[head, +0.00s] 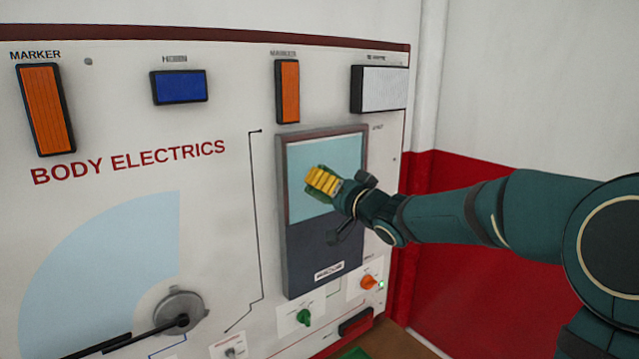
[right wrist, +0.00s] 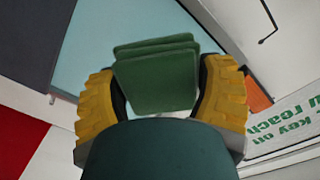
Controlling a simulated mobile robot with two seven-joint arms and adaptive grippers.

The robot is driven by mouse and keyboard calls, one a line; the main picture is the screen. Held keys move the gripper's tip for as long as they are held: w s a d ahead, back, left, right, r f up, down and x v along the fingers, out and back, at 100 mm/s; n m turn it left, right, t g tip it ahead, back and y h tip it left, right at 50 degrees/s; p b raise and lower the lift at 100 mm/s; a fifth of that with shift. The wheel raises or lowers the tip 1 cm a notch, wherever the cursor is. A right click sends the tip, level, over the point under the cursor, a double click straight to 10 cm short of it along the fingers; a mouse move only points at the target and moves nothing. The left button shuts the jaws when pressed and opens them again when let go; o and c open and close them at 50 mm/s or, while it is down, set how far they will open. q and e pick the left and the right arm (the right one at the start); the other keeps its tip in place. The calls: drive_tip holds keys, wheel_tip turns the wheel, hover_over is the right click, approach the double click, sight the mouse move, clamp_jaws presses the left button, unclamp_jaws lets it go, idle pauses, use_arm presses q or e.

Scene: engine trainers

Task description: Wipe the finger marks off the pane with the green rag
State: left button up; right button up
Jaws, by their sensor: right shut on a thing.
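The pane (head: 343,157) is a light blue window in the upper part of a dark framed unit on the trainer panel. It also shows behind the gripper in the right wrist view (right wrist: 92,38). My right gripper (head: 322,183) has yellow ribbed fingers and is at the lower middle of the pane. It is shut on the green rag (right wrist: 157,72), which is a folded stack of layers between the fingers. In the head view only a bit of the rag (head: 317,196) shows. I cannot tell whether the rag touches the pane. I see no clear finger marks. My left gripper is not in view.
The panel (head: 120,230) carries orange lamps (head: 45,108), a blue lamp (head: 179,87) and a white lamp (head: 380,89). Below the unit are a green knob (head: 303,317) and an orange knob (head: 368,282). A white and red wall (head: 470,270) stands to the right.

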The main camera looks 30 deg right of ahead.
drive_tip(key=shift+s, duration=0.5)
drive_tip(key=shift+s+d+p, duration=0.2)
drive_tip(key=shift+s+p, duration=0.3)
drive_tip(key=shift+s, duration=1.05)
